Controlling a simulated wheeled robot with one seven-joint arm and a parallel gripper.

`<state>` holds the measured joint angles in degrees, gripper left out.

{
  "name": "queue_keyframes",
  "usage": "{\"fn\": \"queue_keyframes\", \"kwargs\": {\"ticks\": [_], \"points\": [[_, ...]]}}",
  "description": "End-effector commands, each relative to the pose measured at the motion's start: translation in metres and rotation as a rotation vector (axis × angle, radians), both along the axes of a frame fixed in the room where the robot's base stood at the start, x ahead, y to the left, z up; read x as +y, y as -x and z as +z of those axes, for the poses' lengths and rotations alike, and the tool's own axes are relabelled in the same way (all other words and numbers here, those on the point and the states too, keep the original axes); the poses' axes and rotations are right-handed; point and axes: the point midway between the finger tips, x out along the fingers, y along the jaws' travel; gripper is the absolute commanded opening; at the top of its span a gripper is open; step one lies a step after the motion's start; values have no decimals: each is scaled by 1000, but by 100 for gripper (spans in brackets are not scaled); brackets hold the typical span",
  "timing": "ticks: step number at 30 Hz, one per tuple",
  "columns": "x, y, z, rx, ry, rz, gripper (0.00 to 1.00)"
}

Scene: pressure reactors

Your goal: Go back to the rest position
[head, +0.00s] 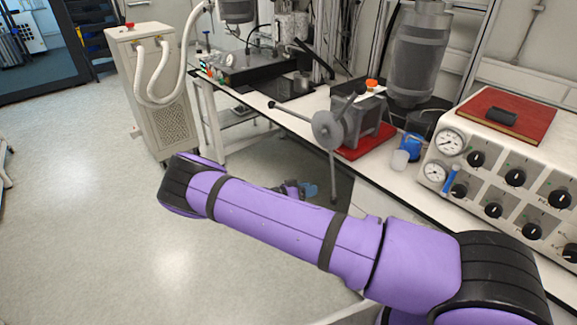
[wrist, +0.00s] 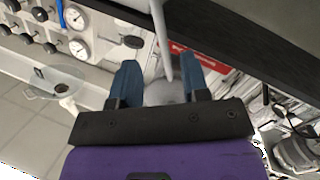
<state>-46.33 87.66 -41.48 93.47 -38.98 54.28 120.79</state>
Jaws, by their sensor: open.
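My purple arm crosses the lower half of the head view, with its elbow at the left. My gripper (head: 309,190) shows small behind the arm, beside the bench front, mostly hidden. In the wrist view my gripper (wrist: 157,78) has its two blue fingers spread apart, with nothing clamped between them. A grey spoked handle (head: 327,128) on the dark press-like device (head: 362,118) has one rod pointing down near my gripper. A grey rod (wrist: 161,45) also shows in the wrist view, beyond the gap between the fingers; I cannot tell whether it touches them.
The white bench (head: 290,120) carries a red mat (head: 352,153), a blue item (head: 412,146), a clear cup (head: 400,160) and a gauge panel (head: 490,175). A beige cabinet with hoses (head: 150,95) stands behind at left. The floor (head: 80,200) at left is clear.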

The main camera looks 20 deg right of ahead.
Motion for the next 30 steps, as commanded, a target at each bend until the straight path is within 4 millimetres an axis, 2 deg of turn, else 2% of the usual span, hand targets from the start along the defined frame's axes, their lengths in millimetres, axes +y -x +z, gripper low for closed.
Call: {"fn": "queue_keyframes", "kwargs": {"ticks": [5,11,21,30], "points": [[0,0,3,3,-8,-6,42],[0,4,29,50,-99,-75,42],[1,23,104,194,-376,-196,42],[4,44,175,301,-633,-208,42]]}}
